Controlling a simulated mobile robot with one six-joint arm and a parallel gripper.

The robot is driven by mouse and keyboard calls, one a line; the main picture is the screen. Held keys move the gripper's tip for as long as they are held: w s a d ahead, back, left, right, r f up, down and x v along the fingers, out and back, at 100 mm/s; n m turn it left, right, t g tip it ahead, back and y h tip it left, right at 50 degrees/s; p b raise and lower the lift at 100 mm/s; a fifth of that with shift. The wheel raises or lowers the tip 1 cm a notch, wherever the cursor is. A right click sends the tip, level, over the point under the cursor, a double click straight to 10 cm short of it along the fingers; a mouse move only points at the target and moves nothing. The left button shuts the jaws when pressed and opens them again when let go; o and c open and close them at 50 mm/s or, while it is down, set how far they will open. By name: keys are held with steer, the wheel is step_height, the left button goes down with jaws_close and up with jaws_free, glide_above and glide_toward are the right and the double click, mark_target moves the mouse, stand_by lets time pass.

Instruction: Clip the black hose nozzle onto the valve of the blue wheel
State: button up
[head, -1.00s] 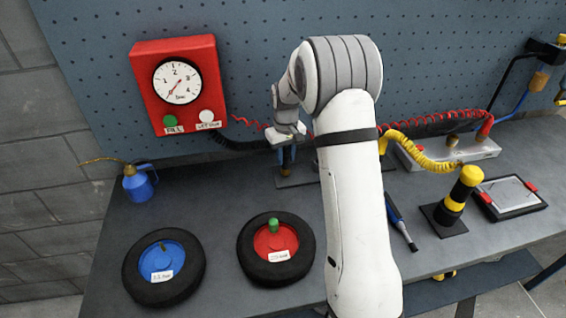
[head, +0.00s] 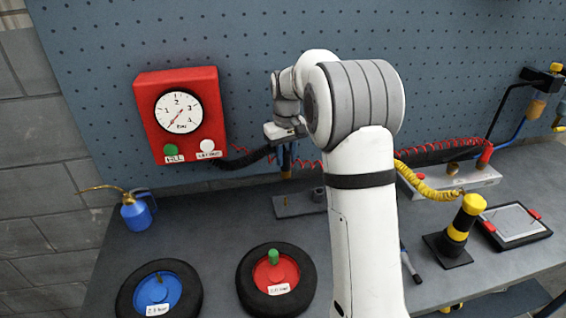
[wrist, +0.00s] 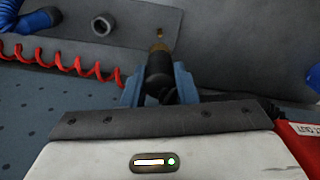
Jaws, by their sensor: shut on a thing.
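My gripper (head: 287,161) is shut on the black hose nozzle and holds it above the bench, clear of a grey stand plate (head: 293,207). In the wrist view the black nozzle (wrist: 158,75) sits between the blue fingers, its brass tip pointing away. The black hose (head: 250,157) runs from the red gauge box to my gripper. The blue wheel (head: 176,290) lies flat in its black tyre at the front left, its lower edge cut off. Its small valve stem (head: 159,277) stands up, uncapped, well apart from the nozzle.
The red wheel (head: 266,272) with a green valve cap (head: 273,256) lies right of the blue one. The red gauge box (head: 205,75) hangs on the pegboard. A blue oil can (head: 136,214) stands at left. A yellow-black post (head: 460,228) and a tablet (head: 512,222) stand at right.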

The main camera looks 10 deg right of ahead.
steer(key=shift+r+p, duration=1.3)
steer(key=shift+r, duration=0.6)
steer(key=shift+f, duration=0.15)
